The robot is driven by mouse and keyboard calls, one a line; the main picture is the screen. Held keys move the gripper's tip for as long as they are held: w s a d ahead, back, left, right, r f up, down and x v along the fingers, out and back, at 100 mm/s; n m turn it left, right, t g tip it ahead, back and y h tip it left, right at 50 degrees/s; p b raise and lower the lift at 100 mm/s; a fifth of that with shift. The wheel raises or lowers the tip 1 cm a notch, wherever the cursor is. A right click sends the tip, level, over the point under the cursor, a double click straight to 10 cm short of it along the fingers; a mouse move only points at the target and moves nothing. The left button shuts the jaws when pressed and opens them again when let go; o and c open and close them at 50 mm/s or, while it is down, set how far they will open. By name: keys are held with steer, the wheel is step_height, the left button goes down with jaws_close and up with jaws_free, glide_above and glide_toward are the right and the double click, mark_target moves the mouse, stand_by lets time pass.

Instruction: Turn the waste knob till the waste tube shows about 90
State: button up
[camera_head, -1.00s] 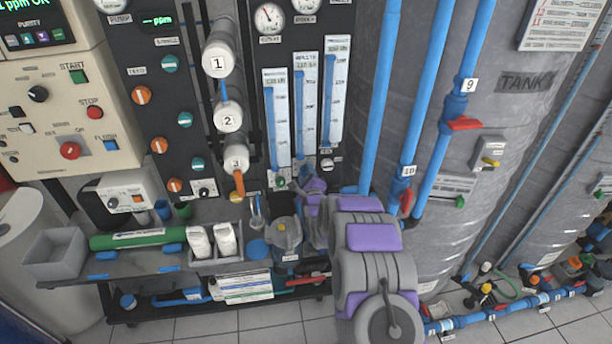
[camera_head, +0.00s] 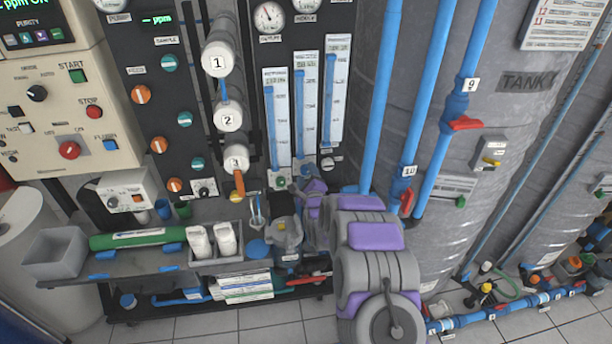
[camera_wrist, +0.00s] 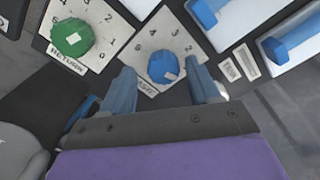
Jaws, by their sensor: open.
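In the wrist view a blue knob (camera_wrist: 163,67) with a pale pointer mark sits on a white numbered dial plate. Its label is small and partly hard to read, but looks like WASTE. My gripper (camera_wrist: 163,72) is open, with one finger on each side of the blue knob; I cannot tell whether either touches it. In the head view my wrist (camera_head: 314,190) is at the panel under the tubes and hides this knob. The middle tube (camera_head: 300,120), above it, holds a tall blue column; its reading is too small to make out.
A green knob (camera_wrist: 72,38) on its own dial is left of the blue knob; it also shows in the head view (camera_head: 280,182). A left tube (camera_head: 275,120) and a right tube (camera_head: 331,100) flank the middle one. Blue pipes (camera_head: 377,100) stand close on the right.

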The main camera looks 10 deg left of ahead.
steer(key=p+v, duration=0.2)
steer(key=v, duration=1.4)
steer(key=shift+s, duration=0.35)
steer(key=s+d+r+n+g+h, duration=0.2)
steer(key=s+d+r+n+g, duration=0.35)
steer(key=s+n, duration=0.3)
steer(key=s+d+r+n+g+h, duration=0.1)
steer(key=s+d+r+n+g, duration=0.5)
steer(key=s, duration=0.4)
steer(key=s+d+r+n+g, duration=0.2)
steer(key=s, duration=0.7)
steer(key=s+d+r+n+g+h, duration=0.1)
steer(key=s+d+r+n+g, duration=0.1)
steer(key=s, duration=0.7)
steer(key=s+d+r+n+g+h, duration=0.1)
steer(key=s+d+r+n+g, duration=0.1)
steer(key=s, duration=0.7)
steer(key=shift+s+d+n+g, duration=0.35)
steer(key=shift+n+g, duration=0.2)
steer(key=shift+g, duration=0.3)
